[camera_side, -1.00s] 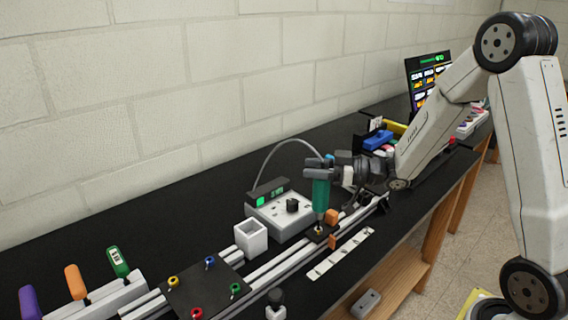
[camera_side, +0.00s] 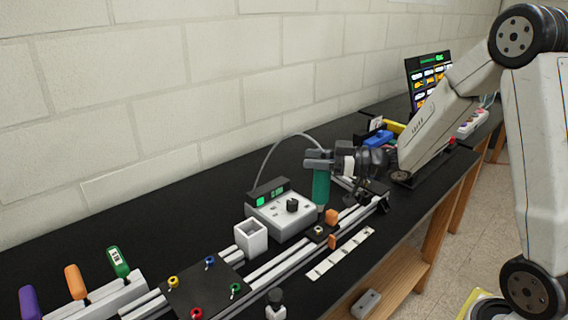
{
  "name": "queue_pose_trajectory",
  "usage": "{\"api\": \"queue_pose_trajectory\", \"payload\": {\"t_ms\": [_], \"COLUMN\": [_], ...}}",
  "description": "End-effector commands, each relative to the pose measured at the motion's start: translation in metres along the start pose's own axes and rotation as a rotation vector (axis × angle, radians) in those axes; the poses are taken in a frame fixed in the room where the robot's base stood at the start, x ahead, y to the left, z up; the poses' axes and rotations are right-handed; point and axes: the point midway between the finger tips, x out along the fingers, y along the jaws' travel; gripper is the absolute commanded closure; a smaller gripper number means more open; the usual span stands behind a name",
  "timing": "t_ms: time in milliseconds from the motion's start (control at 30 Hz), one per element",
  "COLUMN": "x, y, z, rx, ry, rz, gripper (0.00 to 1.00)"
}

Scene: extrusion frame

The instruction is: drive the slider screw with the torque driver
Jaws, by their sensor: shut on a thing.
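My gripper (camera_side: 319,165) is shut on the upper part of the green torque driver (camera_side: 321,188), which hangs upright with its tip down. The driver is above and behind the small black slider (camera_side: 318,232) on the aluminium rails, apart from it. A small brass-coloured screw head (camera_side: 319,229) shows on top of the slider. How deep the screw sits is too small to tell. A grey cable rises behind the driver from the controller box (camera_side: 283,210), whose small display is lit green.
Orange blocks (camera_side: 331,217) stand beside the slider. A white open box (camera_side: 251,237) is left of the controller. A black plate (camera_side: 203,288) with coloured rings lies at the front left, near a rack of coloured-handled tools (camera_side: 118,262). A white marked strip (camera_side: 341,254) lies in front of the rails.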

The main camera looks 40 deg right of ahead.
Motion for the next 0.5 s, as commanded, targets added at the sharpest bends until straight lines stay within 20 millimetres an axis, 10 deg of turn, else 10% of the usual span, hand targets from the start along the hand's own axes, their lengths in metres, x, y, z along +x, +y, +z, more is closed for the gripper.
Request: {"api": "queue_pose_trajectory", "payload": {"t_ms": [500], "x": [0.0], "y": [0.0], "z": [-0.022], "rx": [-0.002], "ry": [0.002], "rz": [0.0], "gripper": [1.0]}}
